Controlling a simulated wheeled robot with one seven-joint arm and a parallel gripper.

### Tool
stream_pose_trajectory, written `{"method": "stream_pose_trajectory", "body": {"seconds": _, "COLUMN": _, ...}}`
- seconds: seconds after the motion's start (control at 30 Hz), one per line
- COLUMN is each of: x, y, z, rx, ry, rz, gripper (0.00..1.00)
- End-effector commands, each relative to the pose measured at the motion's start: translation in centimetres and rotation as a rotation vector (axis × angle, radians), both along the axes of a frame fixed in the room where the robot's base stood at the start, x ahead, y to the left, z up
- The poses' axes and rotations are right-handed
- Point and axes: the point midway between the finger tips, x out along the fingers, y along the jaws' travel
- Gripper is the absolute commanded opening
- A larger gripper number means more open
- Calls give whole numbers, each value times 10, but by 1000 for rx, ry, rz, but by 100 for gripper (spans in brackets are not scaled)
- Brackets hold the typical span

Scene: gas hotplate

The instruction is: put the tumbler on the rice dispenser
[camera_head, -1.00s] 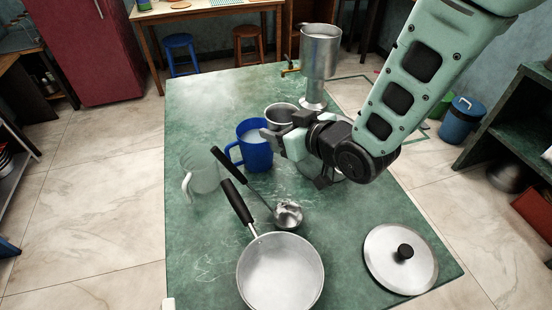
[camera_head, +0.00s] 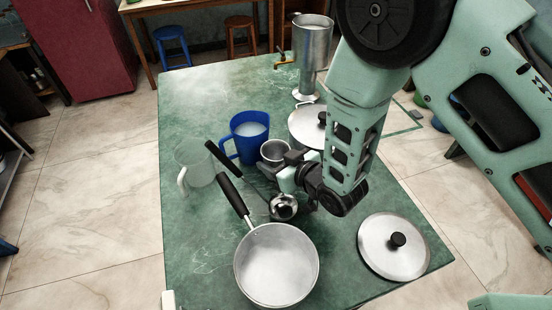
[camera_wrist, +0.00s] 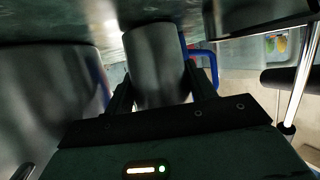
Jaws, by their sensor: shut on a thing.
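The tumbler (camera_head: 274,151) is a small grey metal cup, upright in the head view, just right of the blue mug. My gripper (camera_head: 287,168) is shut on it from the near right side. In the wrist view the tumbler (camera_wrist: 155,65) fills the gap between my two dark fingers (camera_wrist: 160,88). I cannot tell whether its base touches the table. The rice dispenser (camera_head: 311,55) is a tall metal cylinder with a round foot and a side tap, standing at the table's far right corner. My gripper is well on the near side of it.
The blue mug (camera_head: 247,138) and clear mug (camera_head: 195,165) stand left. A lidded pot (camera_head: 305,125) stands between tumbler and dispenser, partly behind my arm. A ladle (camera_head: 284,206), saucepan (camera_head: 277,267) and loose lid (camera_head: 394,247) lie nearer. The far left table (camera_head: 205,90) is clear.

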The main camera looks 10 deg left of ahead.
Motion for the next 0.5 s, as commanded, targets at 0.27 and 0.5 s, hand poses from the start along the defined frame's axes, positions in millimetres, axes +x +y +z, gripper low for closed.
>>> {"method": "stream_pose_trajectory", "body": {"seconds": 0.27, "x": 0, "y": 0, "z": -5, "rx": 1, "ry": -1, "rz": 0, "gripper": 28}}
{"method": "stream_pose_trajectory", "body": {"seconds": 0.5, "x": 0, "y": 0, "z": -2, "rx": 0, "ry": 0, "rz": 0, "gripper": 77}}
